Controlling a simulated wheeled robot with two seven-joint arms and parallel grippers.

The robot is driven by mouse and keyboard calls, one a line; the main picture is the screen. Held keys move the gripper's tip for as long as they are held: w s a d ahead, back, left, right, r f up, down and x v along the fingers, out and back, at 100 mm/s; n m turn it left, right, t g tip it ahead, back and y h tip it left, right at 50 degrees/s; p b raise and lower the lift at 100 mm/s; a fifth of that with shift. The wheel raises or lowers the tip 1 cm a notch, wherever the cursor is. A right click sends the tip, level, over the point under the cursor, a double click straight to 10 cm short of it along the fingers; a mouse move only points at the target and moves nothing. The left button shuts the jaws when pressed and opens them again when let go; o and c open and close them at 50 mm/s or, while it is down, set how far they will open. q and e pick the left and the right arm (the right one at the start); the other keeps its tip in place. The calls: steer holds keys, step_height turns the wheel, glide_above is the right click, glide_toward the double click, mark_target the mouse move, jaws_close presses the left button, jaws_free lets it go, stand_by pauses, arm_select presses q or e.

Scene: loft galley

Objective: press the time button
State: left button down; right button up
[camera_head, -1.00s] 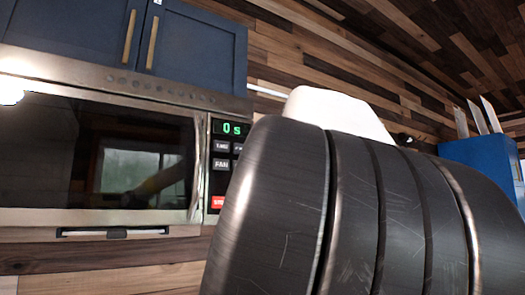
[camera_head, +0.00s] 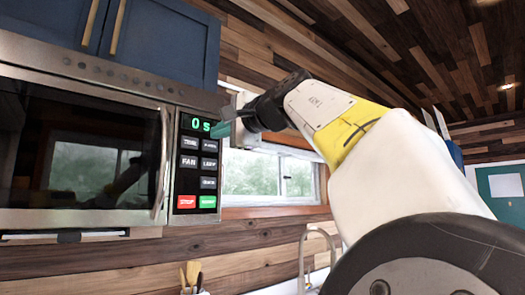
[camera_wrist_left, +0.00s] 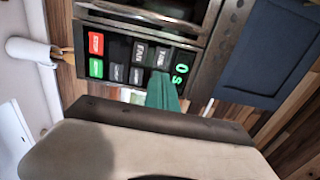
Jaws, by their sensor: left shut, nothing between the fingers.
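The microwave (camera_head: 85,208) hangs on the left in the head view. Its black control panel has a green "0 s" display (camera_head: 201,124) at the top. The time button (camera_head: 190,141) is a dark key at the upper left of the keypad, under the display. It also shows in the left wrist view (camera_wrist_left: 162,56), turned sideways. My left gripper (camera_head: 221,131) is shut and empty, its teal fingertips just right of the panel's upper part. In the left wrist view the fingertips (camera_wrist_left: 162,94) overlap the panel's edge near the display; I cannot tell the gap. My right gripper is not in view.
Blue cabinets (camera_head: 165,38) sit above the microwave. A window (camera_head: 265,174) is behind the arm. A faucet (camera_head: 318,240) and a holder with wooden utensils (camera_head: 191,275) stand below. The space in front of the panel looks free.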

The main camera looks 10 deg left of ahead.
mark_target(189, 144)
arm_select(q)
steer(key=x, duration=1.3)
steer(key=shift+w+a, duration=0.1)
steer(key=shift+w+a, duration=0.35)
steer(key=shift+a, duration=0.25)
steer(key=shift+s+d, duration=0.1)
steer(key=shift+d, duration=0.05)
steer(key=v, duration=1.4)
steer(key=shift+d, duration=0.25)
steer(key=shift+r, duration=0.15)
stand_by(1.2)
